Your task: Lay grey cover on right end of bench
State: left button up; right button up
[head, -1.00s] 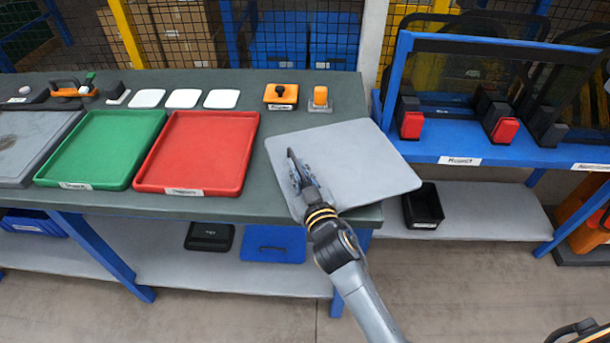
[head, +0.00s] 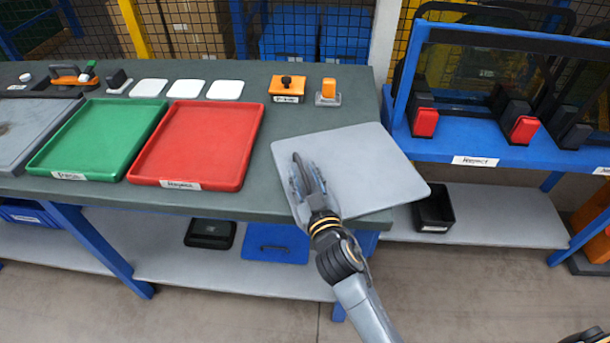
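The grey cover (head: 365,165) is a flat light-grey sheet over the right end of the green-topped bench (head: 255,205). Its right corner reaches past the bench's end, over the gap beside the blue stand. The fingers are seen from above, so the grip itself is partly hidden. The cover looks about level, turned a little to the bench edges. I cannot tell whether its underside touches the bench top.
Behind the cover stand an orange block with a black knob (head: 288,88) and a smaller orange block (head: 328,92). A red tray (head: 200,145) lies to the left, then a green tray (head: 95,140). A blue stand (head: 470,148) is at the right, with a black bin (head: 433,208) below.

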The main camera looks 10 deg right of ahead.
jog(key=shift+s, duration=0.1)
jog(key=shift+s, duration=0.3)
jog(key=s, duration=0.3)
jog(key=s+b, duration=0.1)
jog(key=s, duration=0.2)
jog(key=s+d, duration=0.1)
jog(key=s, duration=0.3)
jog(key=shift+s+b, duration=0.1)
jog(key=shift+b, duration=0.2)
jog(key=shift+s+d+r, duration=0.1)
jog(key=shift+s+r, duration=0.1)
jog(key=shift+s, duration=0.25)
